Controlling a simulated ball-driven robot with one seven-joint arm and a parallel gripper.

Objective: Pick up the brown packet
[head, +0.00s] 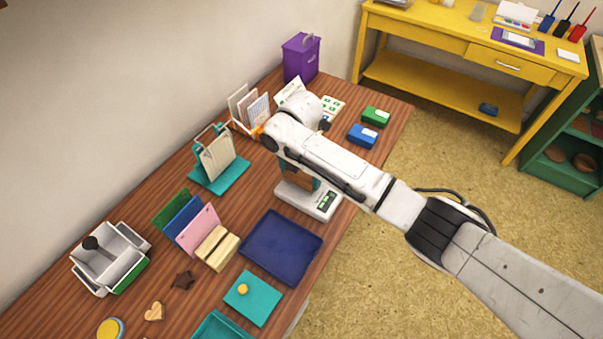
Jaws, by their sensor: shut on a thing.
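The brown packet (297,181) shows in the head view as a small brown patch below my wrist, over the white scale (308,202) with a dark display. My forearm and wrist hide much of it. My gripper (292,172) points down at the packet and is shut on it, though its fingers are largely hidden by the arm. I cannot tell whether the packet touches the scale.
A dark blue tray (282,247) lies in front of the scale. A teal stand (219,177) with a cream sheet is to the left. Blue (362,136) and green (376,116) inkpads lie near the right edge. A purple box (301,59) stands at the back.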

